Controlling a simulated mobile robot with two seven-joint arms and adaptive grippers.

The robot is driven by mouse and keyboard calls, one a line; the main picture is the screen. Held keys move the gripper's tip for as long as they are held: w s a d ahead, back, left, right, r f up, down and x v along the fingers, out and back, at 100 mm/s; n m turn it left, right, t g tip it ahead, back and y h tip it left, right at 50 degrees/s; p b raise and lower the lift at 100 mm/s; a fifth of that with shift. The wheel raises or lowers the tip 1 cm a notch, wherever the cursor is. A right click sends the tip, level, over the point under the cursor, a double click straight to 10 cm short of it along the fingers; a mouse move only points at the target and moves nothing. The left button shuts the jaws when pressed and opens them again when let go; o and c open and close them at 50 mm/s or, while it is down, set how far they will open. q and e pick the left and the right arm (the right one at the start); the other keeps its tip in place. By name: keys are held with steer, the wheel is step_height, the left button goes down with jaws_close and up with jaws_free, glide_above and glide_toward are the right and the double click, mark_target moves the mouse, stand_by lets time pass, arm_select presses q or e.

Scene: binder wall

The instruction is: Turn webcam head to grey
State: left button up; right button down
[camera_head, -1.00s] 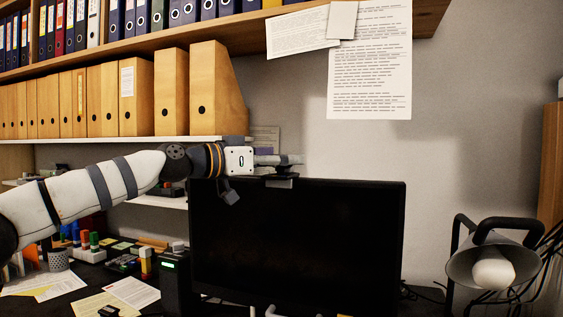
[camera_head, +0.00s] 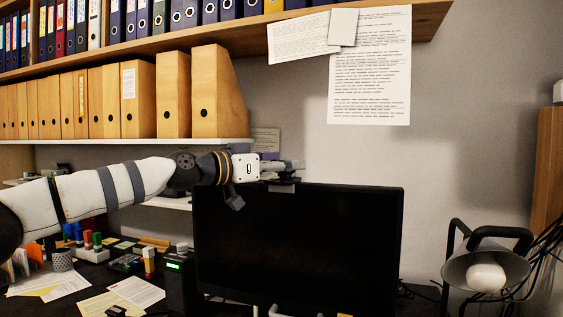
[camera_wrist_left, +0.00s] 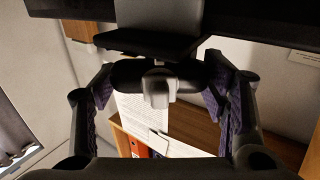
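The webcam sits on the top edge of the black monitor (camera_head: 300,245). In the head view my left gripper (camera_head: 284,165) reaches in from the left at the webcam (camera_head: 282,187) and hides much of it. In the left wrist view, the webcam's dark bar-shaped head (camera_wrist_left: 130,74) lies between my two purple-padded fingers (camera_wrist_left: 162,85), one at each end. The fingers are spread wide around it; whether the pads touch it I cannot tell. A light grey piece (camera_wrist_left: 158,92) shows at the bar's middle. My right gripper is not in view.
A shelf with tan binders (camera_head: 215,95) stands behind my left arm. Papers (camera_head: 368,75) hang on the wall above the monitor. A grey lamp (camera_head: 460,268) stands at right, with cables beside it. Pens, notes and small items crowd the desk at left.

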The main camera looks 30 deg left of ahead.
arm_select(q)
steer(key=shift+o, duration=1.4)
steer(key=v, duration=1.2)
